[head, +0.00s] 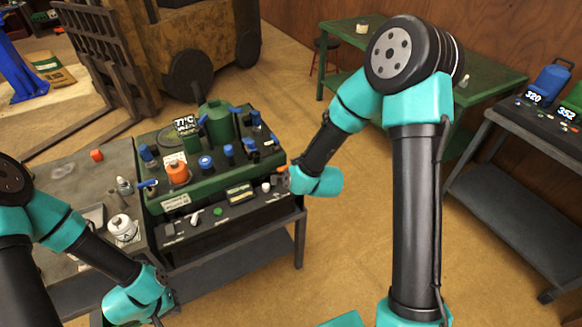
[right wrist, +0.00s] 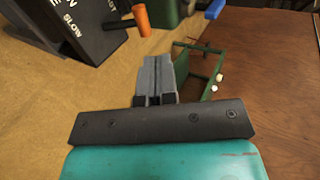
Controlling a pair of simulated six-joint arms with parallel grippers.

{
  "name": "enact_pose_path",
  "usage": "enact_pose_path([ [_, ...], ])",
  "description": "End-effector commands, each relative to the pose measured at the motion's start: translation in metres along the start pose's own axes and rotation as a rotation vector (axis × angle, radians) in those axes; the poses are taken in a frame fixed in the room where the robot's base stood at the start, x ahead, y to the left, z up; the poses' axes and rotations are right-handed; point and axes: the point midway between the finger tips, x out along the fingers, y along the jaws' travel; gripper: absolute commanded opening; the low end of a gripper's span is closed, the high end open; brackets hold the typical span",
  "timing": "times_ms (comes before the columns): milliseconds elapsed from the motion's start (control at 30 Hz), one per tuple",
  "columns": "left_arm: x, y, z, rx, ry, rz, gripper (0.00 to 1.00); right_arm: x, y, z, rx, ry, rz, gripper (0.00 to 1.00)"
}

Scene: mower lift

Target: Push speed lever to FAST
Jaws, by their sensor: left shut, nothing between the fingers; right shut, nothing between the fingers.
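The speed lever has an orange grip (right wrist: 142,20) and stands out from a dark panel (right wrist: 85,28) with white lettering, at the top left of the right wrist view. My left gripper (head: 157,319) is shut and empty at the bottom edge, in front of the grey table.
The machine carries blue-capped fittings, an orange cap (head: 177,172) and a gauge display (head: 186,125). A white container (head: 123,228) stands on the grey table at left. Floor between is clear.

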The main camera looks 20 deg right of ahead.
Motion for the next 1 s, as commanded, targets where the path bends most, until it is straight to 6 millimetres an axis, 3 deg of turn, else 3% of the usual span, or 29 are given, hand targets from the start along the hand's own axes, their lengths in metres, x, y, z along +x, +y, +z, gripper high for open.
enact_pose_path([
  [200, 0.000, 0.000, 0.000, 0.000, 0.000, 0.000, 0.00, -0.036, -0.004, 0.000, 0.000, 0.000, -0.001, 0.00],
  [400, 0.000, 0.000, 0.000, 0.000, 0.000, 0.000, 0.00, -0.054, -0.005, 0.000, 0.000, 0.000, 0.000, 0.00],
  [1000, 0.000, 0.000, 0.000, 0.000, 0.000, 0.000, 0.00, -0.058, -0.004, 0.000, -0.003, -0.001, 0.003, 0.00],
])
